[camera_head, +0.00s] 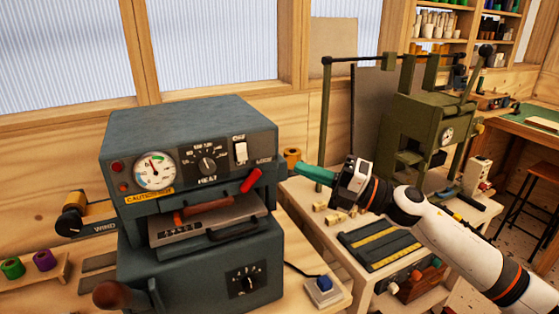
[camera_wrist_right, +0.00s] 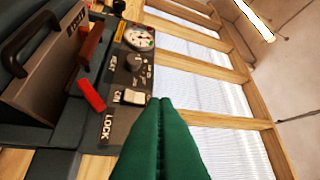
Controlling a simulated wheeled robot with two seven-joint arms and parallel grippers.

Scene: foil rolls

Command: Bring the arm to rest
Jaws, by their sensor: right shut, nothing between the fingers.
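My right arm (camera_head: 410,205) comes in from the right in the head view, white with dark and orange bands. My right gripper (camera_head: 298,170) points left, with its green fingers held together and empty. Its tips are just right of the dark grey-blue heating machine (camera_head: 190,130); I cannot tell whether they touch it. In the right wrist view the closed green fingers (camera_wrist_right: 160,112) show in front of the machine's control panel (camera_wrist_right: 128,75), near the white switch. My left gripper is not in view.
The machine carries a gauge (camera_head: 154,171), a red lock lever (camera_head: 252,180) and a brown-handled tray (camera_head: 202,211). A green press (camera_head: 425,120) stands at the back right. Below my right arm lie small wooden pieces (camera_head: 335,218) and a dark slotted block (camera_head: 380,245).

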